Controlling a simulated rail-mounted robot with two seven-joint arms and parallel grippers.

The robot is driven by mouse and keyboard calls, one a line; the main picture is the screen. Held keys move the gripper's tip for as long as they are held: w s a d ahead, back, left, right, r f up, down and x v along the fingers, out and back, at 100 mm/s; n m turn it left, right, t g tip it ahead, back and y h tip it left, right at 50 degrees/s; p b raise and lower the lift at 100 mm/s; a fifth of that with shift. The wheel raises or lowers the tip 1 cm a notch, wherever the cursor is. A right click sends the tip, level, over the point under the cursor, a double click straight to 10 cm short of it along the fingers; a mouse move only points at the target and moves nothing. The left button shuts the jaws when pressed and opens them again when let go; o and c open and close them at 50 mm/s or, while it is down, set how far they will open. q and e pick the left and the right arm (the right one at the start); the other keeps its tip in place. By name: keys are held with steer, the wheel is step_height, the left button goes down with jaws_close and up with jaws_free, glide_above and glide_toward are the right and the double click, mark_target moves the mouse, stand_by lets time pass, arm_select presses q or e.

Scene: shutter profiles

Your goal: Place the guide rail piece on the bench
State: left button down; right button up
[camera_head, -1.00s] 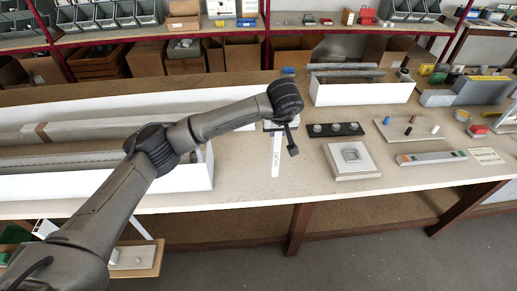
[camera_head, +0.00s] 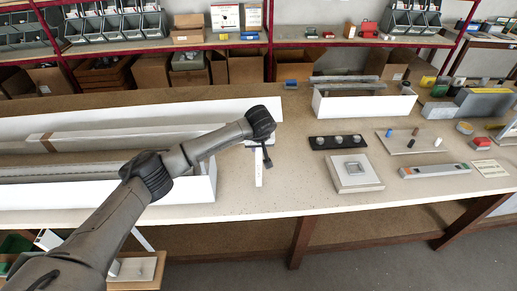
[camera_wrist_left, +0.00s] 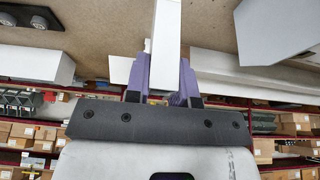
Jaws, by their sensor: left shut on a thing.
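The guide rail piece (camera_head: 258,172) is a narrow white bar over the front part of the bench (camera_head: 285,195). It is close to the right end of the long white box. My left gripper (camera_head: 262,150) is shut on it; the arm's dark end hides most of the jaws in the head view. In the left wrist view the white bar (camera_wrist_left: 166,35) runs up out of the frame between the purple fingers of my left gripper (camera_wrist_left: 164,80). I cannot tell whether the bar touches the bench. My right gripper is not in view.
A long white box (camera_head: 190,190) with profiles lies to the left. A black strip with knobs (camera_head: 338,142), a square plate (camera_head: 355,173) and a white box of profiles (camera_head: 365,105) stand to the right. A bare bench strip lies between bar and plate.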

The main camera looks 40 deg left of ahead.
arm_select(q)
steer(key=shift+f, duration=0.8)
steer(key=shift+f, duration=0.15)
steer(key=c, duration=1)
jaws_free()
steer(key=shift+o, duration=0.2)
